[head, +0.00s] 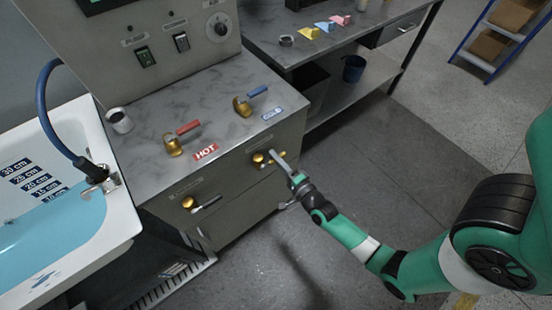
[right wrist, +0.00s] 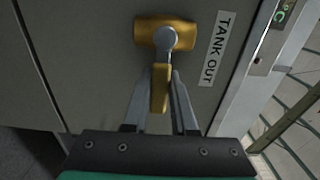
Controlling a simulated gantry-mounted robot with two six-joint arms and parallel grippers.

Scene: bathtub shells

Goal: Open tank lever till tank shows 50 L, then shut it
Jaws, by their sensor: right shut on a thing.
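The tank lever (right wrist: 160,92) is a yellow-brown handle on a brass valve (right wrist: 165,33) beside a "TANK OUT" label (right wrist: 216,48). In the right wrist view the handle points down from its grey pivot. My right gripper (right wrist: 162,84) is shut on this handle, one finger on each side. In the head view my right gripper (head: 283,163) is at the right-hand brass valve (head: 260,158) on the cabinet front, hiding its lever. A dark display at the top left is cut off and shows no readable litre figure. My left gripper is out of view.
A second brass valve (head: 188,203) is lower left on the cabinet front. A red-handled HOT tap (head: 173,146) and blue-handled tap (head: 242,106) stand on top. A bathtub (head: 122,222) holding blue water is at left with a blue hose (head: 46,110).

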